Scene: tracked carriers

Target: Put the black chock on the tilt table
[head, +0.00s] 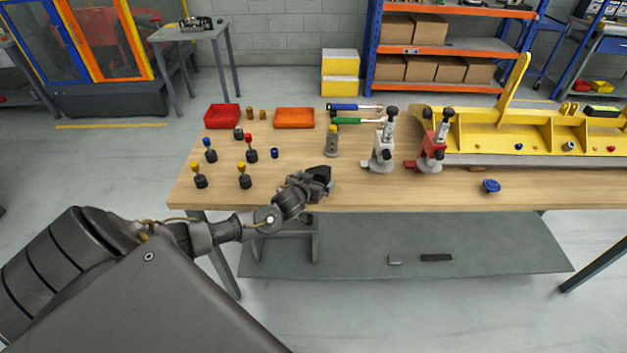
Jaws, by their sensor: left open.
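My left gripper (319,183) is over the front edge of the wooden workbench and is open. A black wedge-like block (323,171) shows right at its fingers. I cannot tell whether this is the black chock or part of the gripper, or whether they touch. A flat black bar (436,258) lies low down on the grey panel under the bench, beside a small grey block (394,260). I cannot tell for sure which thing is the tilt table. A long yellow frame (540,133) on a grey base stands at the bench's right. My right gripper is not in view.
On the workbench (400,193) several knobbed pegs stand at left, with a red bin (222,115) and an orange tray (294,118) behind. A grey clamp (383,150) and a red clamp (432,150) stand mid-right. A blue knob (491,186) lies near the front edge.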

